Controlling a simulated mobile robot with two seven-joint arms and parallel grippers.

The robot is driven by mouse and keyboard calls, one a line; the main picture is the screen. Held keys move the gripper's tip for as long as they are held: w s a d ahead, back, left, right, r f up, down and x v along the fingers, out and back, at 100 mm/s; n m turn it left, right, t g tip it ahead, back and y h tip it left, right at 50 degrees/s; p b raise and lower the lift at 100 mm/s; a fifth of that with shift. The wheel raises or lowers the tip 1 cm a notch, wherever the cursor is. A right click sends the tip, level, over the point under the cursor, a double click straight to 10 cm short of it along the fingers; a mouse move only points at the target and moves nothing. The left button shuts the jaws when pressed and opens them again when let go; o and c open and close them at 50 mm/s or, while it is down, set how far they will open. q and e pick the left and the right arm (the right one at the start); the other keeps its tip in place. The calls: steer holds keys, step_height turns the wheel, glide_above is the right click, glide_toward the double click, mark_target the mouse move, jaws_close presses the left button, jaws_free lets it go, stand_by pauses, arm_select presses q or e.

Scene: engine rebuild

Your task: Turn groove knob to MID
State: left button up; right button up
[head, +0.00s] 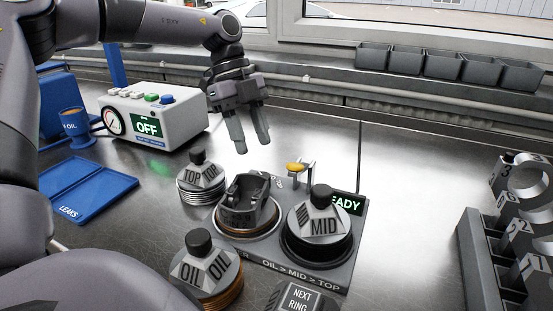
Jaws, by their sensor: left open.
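My left gripper (253,147) is open and empty, pointing down above the bench, behind the work fixture (335,272). A small yellow knob-like part (296,167) sits on a metal bracket at the fixture's back, to the right of and below my fingertips. A dark piston-like part (248,203) stands in the fixture's left seat. A black-knobbed unit marked MID (322,226) stands at the right, partly covering a lit display (346,203) reading "EADY". My right gripper is not in view.
Similar units marked TOP (201,181) and OIL (206,266) stand left of the fixture. A white box (155,118) shows OFF. A blue LEAKS tray (88,188) lies at left. A numbered rack (478,262) is at right. The bench behind the fixture is clear.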

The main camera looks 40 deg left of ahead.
mark_target(260, 174)
arm_select(q)
steer(key=x, duration=0.7)
steer(key=shift+s, duration=0.15)
steer(key=c, duration=0.7)
